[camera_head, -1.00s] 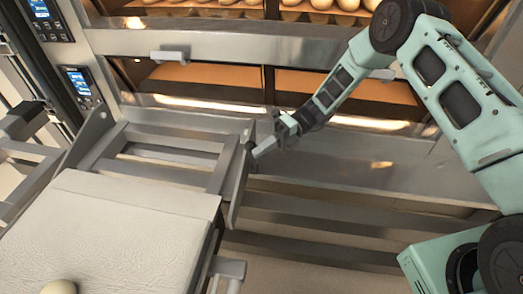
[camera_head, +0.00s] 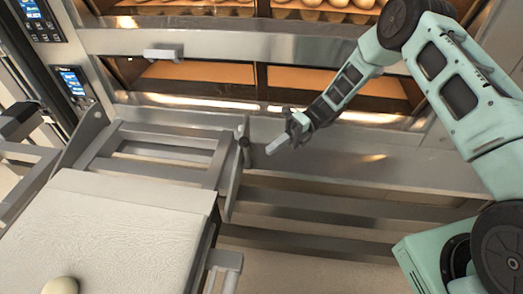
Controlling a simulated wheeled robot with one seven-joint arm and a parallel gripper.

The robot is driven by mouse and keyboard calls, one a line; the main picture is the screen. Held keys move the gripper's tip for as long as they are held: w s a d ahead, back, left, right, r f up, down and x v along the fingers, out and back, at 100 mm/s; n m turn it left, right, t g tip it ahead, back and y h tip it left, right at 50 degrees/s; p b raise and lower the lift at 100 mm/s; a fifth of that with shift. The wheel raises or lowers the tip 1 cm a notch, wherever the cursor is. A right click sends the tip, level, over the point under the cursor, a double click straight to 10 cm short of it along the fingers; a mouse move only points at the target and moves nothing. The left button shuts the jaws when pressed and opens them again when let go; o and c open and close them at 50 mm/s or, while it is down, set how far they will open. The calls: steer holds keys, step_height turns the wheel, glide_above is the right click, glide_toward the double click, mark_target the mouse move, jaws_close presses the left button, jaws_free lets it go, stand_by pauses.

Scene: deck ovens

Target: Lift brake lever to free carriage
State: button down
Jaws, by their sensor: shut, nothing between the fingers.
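The carriage (camera_head: 168,152) is a grey metal frame at the left, carrying a cream canvas-covered board (camera_head: 120,232). Its right side plate (camera_head: 231,180) stands upright, with a small dark knob (camera_head: 244,143) near its top. I cannot tell for certain whether this knob is part of the brake lever. My gripper (camera_head: 278,147) is shut and empty, its pale fingertips pointing down and left. It hangs a little to the right of the knob and side plate, apart from them.
The deck oven front runs behind, with a glowing lower deck (camera_head: 200,78), buns (camera_head: 320,12) in the upper one and a handle (camera_head: 163,53). Blue display panels (camera_head: 72,82) are at the left. Metal rails (camera_head: 320,203) cross below my gripper. A dough piece (camera_head: 60,286) lies on the canvas.

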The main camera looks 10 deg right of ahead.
steer(key=shift+v, duration=2.45)
steer(key=shift+f, duration=0.1)
